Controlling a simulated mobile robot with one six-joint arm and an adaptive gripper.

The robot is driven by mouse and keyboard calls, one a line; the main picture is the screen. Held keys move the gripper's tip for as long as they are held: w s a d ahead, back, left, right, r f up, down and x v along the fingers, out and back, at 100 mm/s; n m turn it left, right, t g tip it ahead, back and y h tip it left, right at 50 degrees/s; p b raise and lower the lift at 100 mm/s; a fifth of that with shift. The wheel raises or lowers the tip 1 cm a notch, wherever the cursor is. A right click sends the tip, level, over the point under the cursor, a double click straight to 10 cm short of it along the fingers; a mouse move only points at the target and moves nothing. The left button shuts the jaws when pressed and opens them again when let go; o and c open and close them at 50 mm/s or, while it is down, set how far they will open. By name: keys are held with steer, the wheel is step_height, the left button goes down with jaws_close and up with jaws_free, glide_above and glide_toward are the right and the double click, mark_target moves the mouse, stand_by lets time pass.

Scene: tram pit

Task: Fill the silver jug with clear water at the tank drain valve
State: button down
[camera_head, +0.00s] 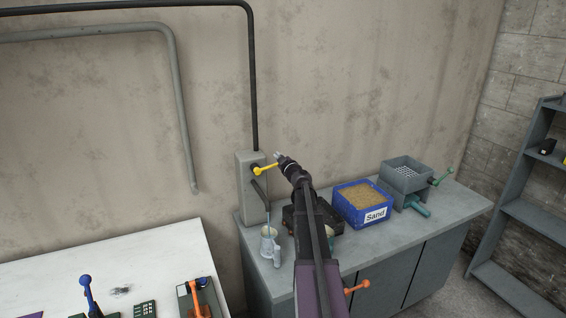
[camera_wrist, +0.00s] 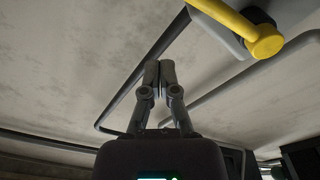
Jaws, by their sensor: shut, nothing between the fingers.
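A grey tank drain valve box (camera_head: 246,200) is on the wall at the left end of the grey cabinet. Its yellow lever (camera_head: 264,170) points right, and a dark spout slants down below it. The silver jug (camera_head: 268,244) stands upright on the cabinet top below the spout. A thin pale bluish streak runs from the spout to the jug's mouth; the water inside cannot be made out. My gripper (camera_head: 279,156) is shut and empty, just above the lever's right end. In the wrist view my gripper (camera_wrist: 160,78) is shut, with the yellow lever (camera_wrist: 245,32) apart at upper right.
A blue sand box (camera_head: 363,219) and a grey sieve-topped box (camera_head: 405,178) with green handles stand on the cabinet (camera_head: 440,215) to the right. A dark object is partly hidden behind my arm. A white table (camera_head: 100,262) with tools is at left, shelves (camera_head: 520,190) at right.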

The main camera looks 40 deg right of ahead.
steer(key=d+f+b, duration=0.2)
steer(key=f+b, duration=0.1)
steer(key=shift+w+d, duration=0.3)
steer(key=shift+w, duration=0.1)
